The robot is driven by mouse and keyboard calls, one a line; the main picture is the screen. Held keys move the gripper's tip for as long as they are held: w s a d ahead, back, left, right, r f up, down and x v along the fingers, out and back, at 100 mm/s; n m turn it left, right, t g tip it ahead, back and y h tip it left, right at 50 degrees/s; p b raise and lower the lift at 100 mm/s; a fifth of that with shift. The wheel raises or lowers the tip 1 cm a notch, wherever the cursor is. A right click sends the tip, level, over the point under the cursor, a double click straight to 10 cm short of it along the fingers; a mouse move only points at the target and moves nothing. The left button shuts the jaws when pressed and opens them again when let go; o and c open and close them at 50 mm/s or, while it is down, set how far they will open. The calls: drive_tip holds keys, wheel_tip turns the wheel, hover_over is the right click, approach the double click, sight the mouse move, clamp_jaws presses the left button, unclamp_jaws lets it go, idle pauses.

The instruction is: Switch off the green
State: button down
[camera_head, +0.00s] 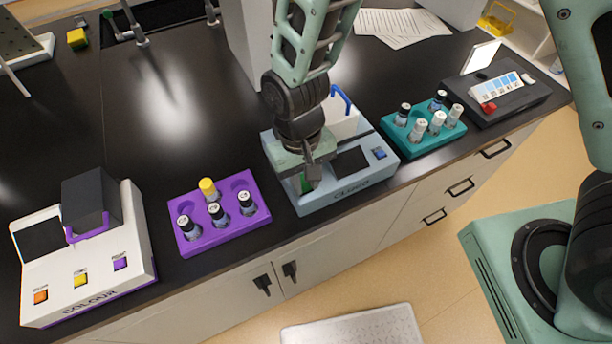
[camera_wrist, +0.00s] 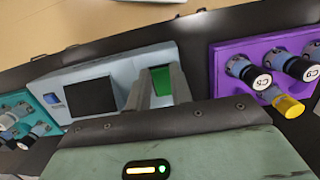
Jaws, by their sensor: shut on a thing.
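A pale blue-grey machine (camera_head: 340,190) stands at the front edge of the dark bench, with a dark screen and a small blue button on its front. A green part (camera_head: 306,184) shows on its left side, partly hidden by my gripper. My gripper (camera_head: 313,174) points down at this left side. In the wrist view the green part (camera_wrist: 161,80) shows between the two fingers of my gripper (camera_wrist: 161,85), which are shut on it. The fingers hide some of it, so its full shape cannot be told.
Left of the machine is a purple rack (camera_head: 222,228) with several capped vials. A teal rack (camera_head: 428,140) with vials stands close on the right. A white colour machine (camera_head: 85,265) is far left, and a dark device (camera_head: 497,95) is far right. The bench behind is mostly clear.

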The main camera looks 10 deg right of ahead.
drive_tip(key=shift+w+r+g+p, duration=0.1)
drive_tip(key=shift+w+g+p, duration=0.15)
drive_tip(key=shift+g, duration=0.35)
drive_tip(key=c, duration=1.2)
unclamp_jaws()
drive_tip(key=shift+c, duration=0.2)
drive_tip(key=shift+s, duration=0.1)
drive_tip(key=b+v, duration=0.3)
drive_tip(key=v, duration=1.4)
drive_tip(key=shift+a+r, duration=0.15)
drive_tip(key=shift+a, duration=0.2)
